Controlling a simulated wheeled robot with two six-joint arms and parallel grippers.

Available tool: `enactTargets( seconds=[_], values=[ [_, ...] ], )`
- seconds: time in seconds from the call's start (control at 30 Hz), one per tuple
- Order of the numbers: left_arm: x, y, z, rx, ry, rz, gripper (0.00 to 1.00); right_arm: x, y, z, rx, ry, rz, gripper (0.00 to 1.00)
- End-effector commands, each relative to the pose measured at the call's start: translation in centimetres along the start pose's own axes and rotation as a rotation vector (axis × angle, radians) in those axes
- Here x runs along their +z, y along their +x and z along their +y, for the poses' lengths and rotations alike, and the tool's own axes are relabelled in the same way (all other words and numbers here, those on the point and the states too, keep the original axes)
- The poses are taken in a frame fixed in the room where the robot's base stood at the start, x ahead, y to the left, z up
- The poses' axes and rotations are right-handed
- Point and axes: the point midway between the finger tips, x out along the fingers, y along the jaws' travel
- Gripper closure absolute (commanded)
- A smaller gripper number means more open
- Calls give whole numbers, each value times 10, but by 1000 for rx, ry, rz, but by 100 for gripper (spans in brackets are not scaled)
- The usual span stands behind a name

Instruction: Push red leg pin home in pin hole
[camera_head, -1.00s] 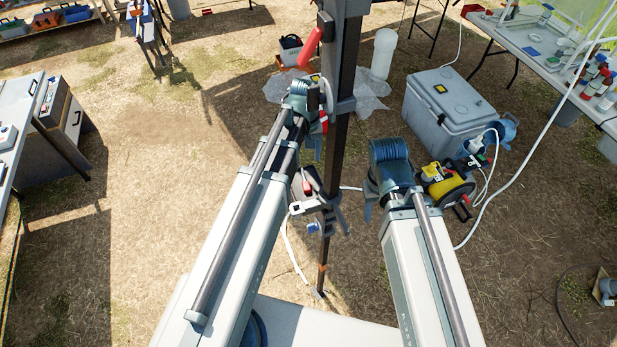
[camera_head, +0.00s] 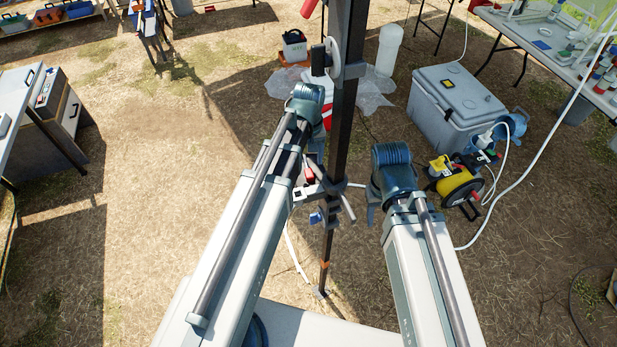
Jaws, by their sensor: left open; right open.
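A dark upright leg (camera_head: 343,125) stands in front of me. A small red piece (camera_head: 310,176) shows beside the leg, close to my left gripper; I cannot tell for sure whether it is the red leg pin or how deep it sits. A black knob with a pale round plate (camera_head: 334,58) is on the leg higher up. The pin hole cannot be made out. My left gripper (camera_head: 331,202) is open, its grey jaws close to the leg. My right gripper (camera_head: 371,208) is open and empty just right of the leg, partly hidden by my arm.
A grey cool box (camera_head: 455,108), a yellow reel (camera_head: 460,188) and a white hose stand at right. A red and white container sits behind the leg.

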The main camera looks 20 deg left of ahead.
Motion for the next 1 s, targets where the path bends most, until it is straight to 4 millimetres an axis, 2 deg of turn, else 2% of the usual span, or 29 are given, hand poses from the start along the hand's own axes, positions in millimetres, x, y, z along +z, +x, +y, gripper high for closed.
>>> enactTargets(
  seconds=[0.23,0.6,0.9,0.93,1.0],
  values=[
    [0,8,0,0,0,0,35,0,8,-1,0,0,0,50],
    [1,50,0,0,0,0,35,-3,50,-5,0,1,0,50],
    [1,51,0,0,0,0,35,-3,50,-5,0,1,0,50],
    [1,51,0,0,0,0,37,-3,50,-5,0,1,0,50],
    [1,51,0,0,0,0,49,-3,50,-5,0,1,0,50]
  ],
)
